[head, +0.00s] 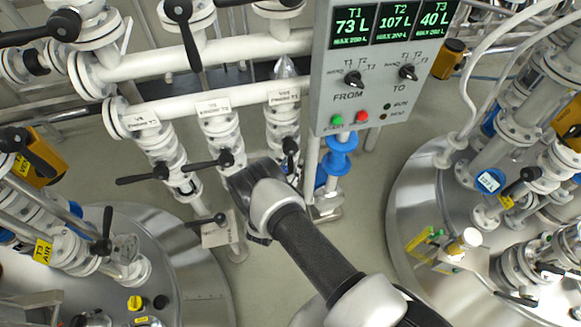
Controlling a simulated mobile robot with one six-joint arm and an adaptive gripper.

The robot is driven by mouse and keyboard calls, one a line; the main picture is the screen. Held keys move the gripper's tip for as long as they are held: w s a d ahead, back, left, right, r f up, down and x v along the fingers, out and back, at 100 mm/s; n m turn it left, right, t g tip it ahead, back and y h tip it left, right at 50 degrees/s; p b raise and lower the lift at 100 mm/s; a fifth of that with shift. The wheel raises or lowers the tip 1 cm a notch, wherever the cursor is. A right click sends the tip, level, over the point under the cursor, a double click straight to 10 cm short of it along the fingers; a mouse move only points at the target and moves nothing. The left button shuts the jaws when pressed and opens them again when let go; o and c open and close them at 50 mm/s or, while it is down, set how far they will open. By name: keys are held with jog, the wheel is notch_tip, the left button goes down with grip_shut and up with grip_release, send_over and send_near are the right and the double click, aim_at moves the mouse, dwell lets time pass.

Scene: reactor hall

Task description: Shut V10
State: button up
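Three white valve pipes hang from the ethanol manifold in the head view. The label on the rightmost one is small and seems to read V10 (284,96). Its black handle (290,151) runs roughly along the pipe, with its lower end close to my arm. My gripper (240,184) is below and left of this handle, near the foot of the middle pipe. My wrist covers much of it, so its fingers and any contact cannot be made out.
The left valve handle (142,179) and middle valve handle (209,162) lie across their pipes. A control panel (365,75) shows T1 73 L, T2 107 L and T3 40 L. Steel tanks stand left (185,265) and right (408,215); floor shows between them.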

jog(key=shift+c, duration=0.5)
grip_shut()
dwell(0.3)
